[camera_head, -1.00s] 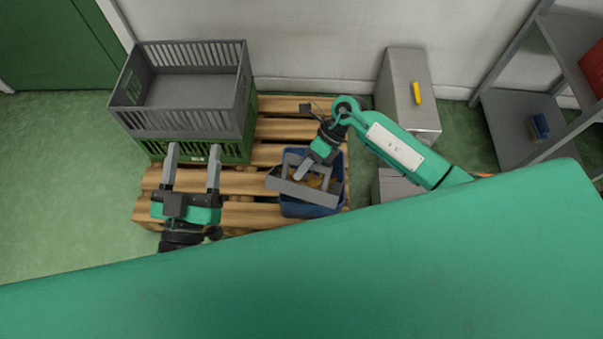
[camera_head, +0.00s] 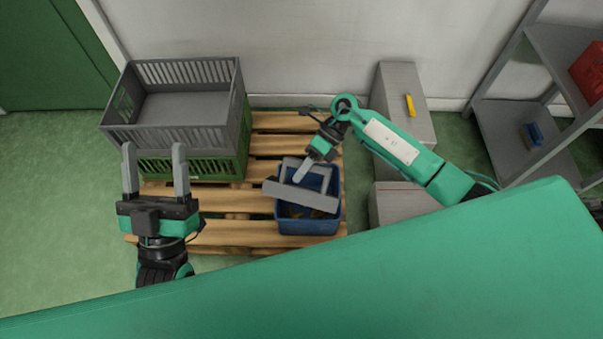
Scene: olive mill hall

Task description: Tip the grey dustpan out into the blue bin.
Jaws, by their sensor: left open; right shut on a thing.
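The grey dustpan (camera_head: 305,196) is over the blue bin (camera_head: 310,226), tilted so that its broad flat side faces me. My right gripper (camera_head: 302,174) is shut on the dustpan, above the bin's far part. The blue bin stands on the wooden pallet, and some brownish-yellow matter (camera_head: 307,212) shows inside it below the dustpan's edge. The dustpan hides part of the bin's inside, and I cannot see into the pan. My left gripper (camera_head: 155,160) is open and empty, in front of the stacked crates and well left of the bin.
A grey crate (camera_head: 122,138) sits on a green crate (camera_head: 205,168) on the pallet's (camera_head: 238,202) left part. A grey box (camera_head: 402,88) with a yellow item stands by the wall. A metal shelf (camera_head: 510,140) is at the right. Green floor lies clear at the left.

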